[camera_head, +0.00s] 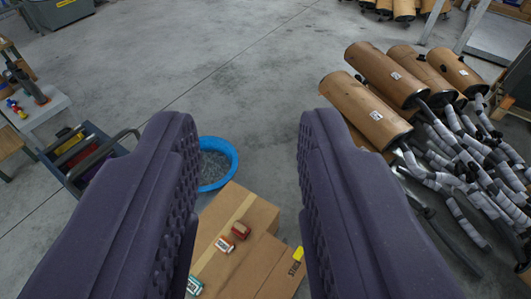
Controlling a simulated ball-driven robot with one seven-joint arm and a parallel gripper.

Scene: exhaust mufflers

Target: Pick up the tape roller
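My gripper (247,135) is open, with its two dark purple padded fingers wide apart and nothing between them. Below and beyond it is a cardboard box (260,215). On the box lie a small red and white item (224,244), a dark red item (241,230) and a teal and white item (194,286) partly behind the left finger. A small yellow item (297,255) is at the box's right edge. I cannot tell which of these, if any, is the tape roller.
A blue tub (232,158) stands behind the box. Brown-wrapped mufflers (365,108) and wrapped pipes (465,165) are piled at right. A dark cart (78,150) and a grey table (45,108) with tools are at left.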

